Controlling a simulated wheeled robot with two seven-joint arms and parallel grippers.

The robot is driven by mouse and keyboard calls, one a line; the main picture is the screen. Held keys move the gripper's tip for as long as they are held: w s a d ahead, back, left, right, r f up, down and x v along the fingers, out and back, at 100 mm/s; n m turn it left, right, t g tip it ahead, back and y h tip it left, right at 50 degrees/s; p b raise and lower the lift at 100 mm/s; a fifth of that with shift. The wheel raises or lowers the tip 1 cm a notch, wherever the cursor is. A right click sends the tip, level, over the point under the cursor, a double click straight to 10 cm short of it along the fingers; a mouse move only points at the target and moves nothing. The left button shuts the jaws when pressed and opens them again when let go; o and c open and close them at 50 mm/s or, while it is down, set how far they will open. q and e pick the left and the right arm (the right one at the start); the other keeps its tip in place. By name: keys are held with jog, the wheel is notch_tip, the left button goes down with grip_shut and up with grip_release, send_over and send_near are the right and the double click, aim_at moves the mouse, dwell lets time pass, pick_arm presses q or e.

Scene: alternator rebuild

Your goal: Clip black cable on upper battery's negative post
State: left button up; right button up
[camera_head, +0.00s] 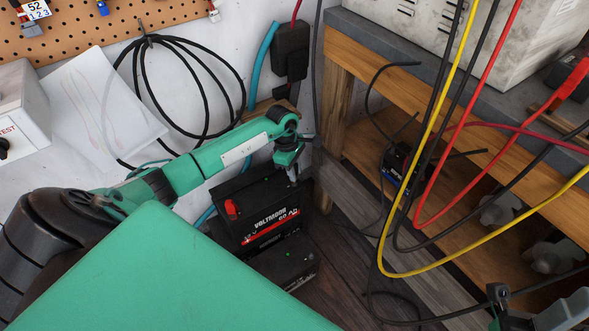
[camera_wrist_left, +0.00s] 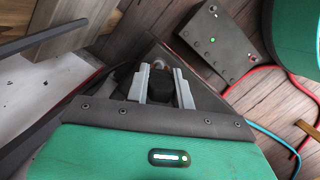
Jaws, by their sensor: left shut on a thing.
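My left gripper (camera_head: 292,176) points down at the battery's right rear corner. In the left wrist view, its grey fingers (camera_wrist_left: 160,88) are shut on a dark piece (camera_wrist_left: 128,75), likely the black cable's clip. A round grey end (camera_wrist_left: 160,63) shows just beyond the fingers; I cannot tell whether the clip touches a post. My right gripper (camera_head: 498,297) is partly visible at the lower right; its fingers are unclear.
Yellow (camera_head: 437,264), red and black cables hang before the wooden bench (camera_head: 345,105). A coiled black cable (camera_head: 187,44) hangs on the wall.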

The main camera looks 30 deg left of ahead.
pick_arm(q)
jog(key=shift+f, duration=0.55)
jog(key=o, duration=0.8)
jog(key=shift+r, duration=0.15)
jog(key=p+v, duration=0.1)
jog(key=v, duration=0.1)
jog(key=d+p+v, duration=0.1)
jog(key=p+v, duration=0.1)
jog(key=v, duration=0.1)
jog(key=p+v, duration=0.2)
jog(key=v, duration=0.1)
jog(key=shift+w+d+r, duration=0.15)
jog(key=shift+d+r, duration=0.15)
jog(key=shift+f, duration=0.1)
